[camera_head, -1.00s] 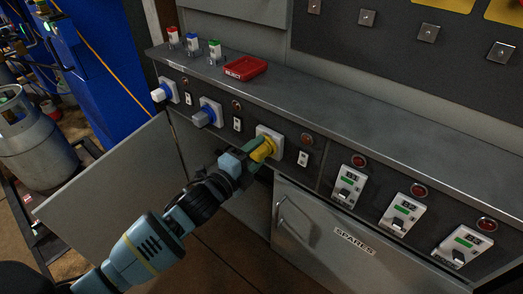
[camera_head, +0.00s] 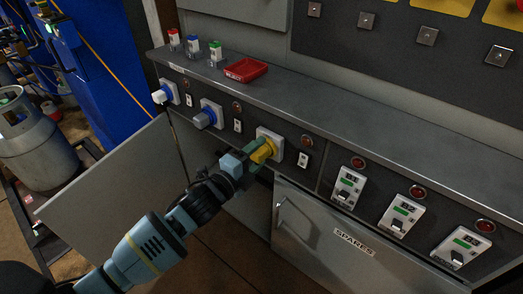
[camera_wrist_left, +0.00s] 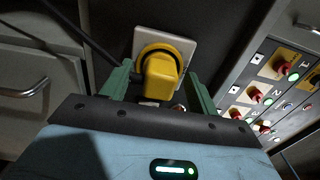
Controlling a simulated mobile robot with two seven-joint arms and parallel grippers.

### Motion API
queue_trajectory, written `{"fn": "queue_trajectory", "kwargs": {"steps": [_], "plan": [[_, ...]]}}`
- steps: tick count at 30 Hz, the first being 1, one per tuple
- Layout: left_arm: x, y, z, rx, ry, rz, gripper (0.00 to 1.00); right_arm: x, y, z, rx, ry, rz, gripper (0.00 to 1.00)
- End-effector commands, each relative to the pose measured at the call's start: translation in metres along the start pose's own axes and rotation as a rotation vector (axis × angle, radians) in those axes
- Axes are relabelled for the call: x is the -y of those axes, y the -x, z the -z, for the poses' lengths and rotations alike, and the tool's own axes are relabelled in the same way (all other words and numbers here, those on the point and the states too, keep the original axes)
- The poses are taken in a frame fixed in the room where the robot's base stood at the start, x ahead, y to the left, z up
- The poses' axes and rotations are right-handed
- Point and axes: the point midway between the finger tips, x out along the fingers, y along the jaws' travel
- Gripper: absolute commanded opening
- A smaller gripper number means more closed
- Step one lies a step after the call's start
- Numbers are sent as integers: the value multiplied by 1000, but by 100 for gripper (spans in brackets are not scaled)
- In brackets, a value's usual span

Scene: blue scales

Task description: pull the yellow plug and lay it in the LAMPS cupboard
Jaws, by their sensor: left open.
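The yellow plug (camera_head: 262,152) sits in a pale square socket (camera_head: 275,138) on the dark front panel. My left gripper (camera_head: 250,160) is at the plug. In the left wrist view the yellow plug (camera_wrist_left: 160,78) stands between the two green fingers of the left gripper (camera_wrist_left: 158,90), with gaps on both sides. The left gripper is open. A cupboard with its grey door (camera_head: 110,185) swung open lies below the panel at left; its inside is mostly hidden by my arm, and no LAMPS label is readable. My right gripper is not in view.
A white plug (camera_head: 162,95) and a grey-blue plug (camera_head: 205,118) sit in sockets further left. A red tray (camera_head: 246,70) lies on the counter (camera_head: 330,110). The SPARES cupboard door (camera_head: 335,235) is shut. Breakers line the panel at right.

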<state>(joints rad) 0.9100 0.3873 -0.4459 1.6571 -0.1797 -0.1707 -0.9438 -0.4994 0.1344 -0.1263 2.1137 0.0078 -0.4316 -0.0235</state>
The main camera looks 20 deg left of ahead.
Motion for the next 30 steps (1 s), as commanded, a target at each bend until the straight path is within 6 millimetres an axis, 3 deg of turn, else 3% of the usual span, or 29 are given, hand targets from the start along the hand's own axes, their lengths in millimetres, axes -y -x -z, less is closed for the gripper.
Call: {"fn": "queue_trajectory", "kwargs": {"steps": [14, 30], "plan": [[-1, 0, 0, 0, 1, -1, 60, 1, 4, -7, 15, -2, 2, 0], [-1, 0, 0, 0, 1, -1, 60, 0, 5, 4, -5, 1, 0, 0]]}}
